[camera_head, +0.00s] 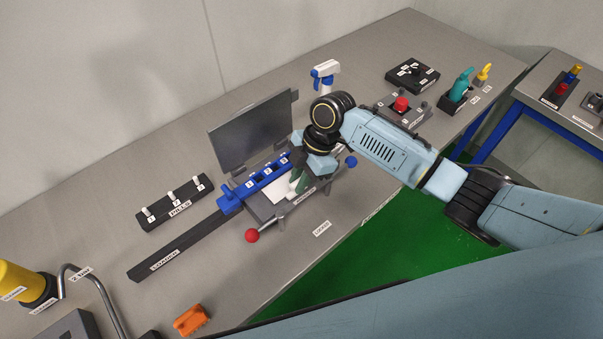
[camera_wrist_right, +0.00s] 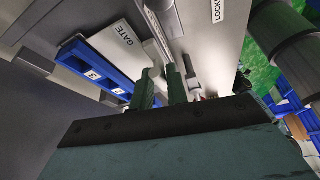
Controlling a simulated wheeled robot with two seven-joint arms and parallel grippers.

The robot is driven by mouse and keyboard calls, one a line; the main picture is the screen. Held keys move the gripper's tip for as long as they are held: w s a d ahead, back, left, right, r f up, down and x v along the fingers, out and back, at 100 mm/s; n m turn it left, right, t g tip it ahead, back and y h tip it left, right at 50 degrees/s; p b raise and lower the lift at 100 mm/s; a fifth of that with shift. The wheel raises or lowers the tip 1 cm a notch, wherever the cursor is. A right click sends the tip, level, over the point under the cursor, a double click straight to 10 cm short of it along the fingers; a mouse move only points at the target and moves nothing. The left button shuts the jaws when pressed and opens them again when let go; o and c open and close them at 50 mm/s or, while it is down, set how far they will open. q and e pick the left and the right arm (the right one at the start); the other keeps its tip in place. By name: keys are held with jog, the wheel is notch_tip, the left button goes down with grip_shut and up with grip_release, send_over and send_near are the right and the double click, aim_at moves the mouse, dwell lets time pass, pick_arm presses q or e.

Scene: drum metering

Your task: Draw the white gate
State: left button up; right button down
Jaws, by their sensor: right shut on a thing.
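The white gate (camera_head: 279,198) lies flat at the front of the metering unit, beside a blue numbered strip (camera_head: 265,178). In the right wrist view the gate (camera_wrist_right: 112,42) carries the label GATE. My right gripper (camera_head: 299,184) reaches down from the right at the gate's right part. In the right wrist view its green fingers (camera_wrist_right: 163,78) are shut on the gate at its edge; the exact grip is partly hidden by the fingers. My left gripper is in neither view.
A red ball knob (camera_head: 252,236) and a blue ball knob (camera_head: 351,161) flank the unit. A dark upright panel (camera_head: 250,130) stands behind it. The black loader rail (camera_head: 178,246) runs to the lower left. A pills block (camera_head: 171,202) sits left. An orange piece (camera_head: 190,320) lies near the front edge.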

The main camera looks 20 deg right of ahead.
jog(key=c, duration=1.7)
grip_release()
jog(key=shift+s, duration=0.1)
jog(key=shift+c, duration=0.2)
jog(key=shift+o, duration=0.3)
jog(key=shift+s+d, duration=0.1)
jog(key=shift+r, duration=0.1)
jog(key=v, duration=1.3)
jog(key=shift+r, duration=0.1)
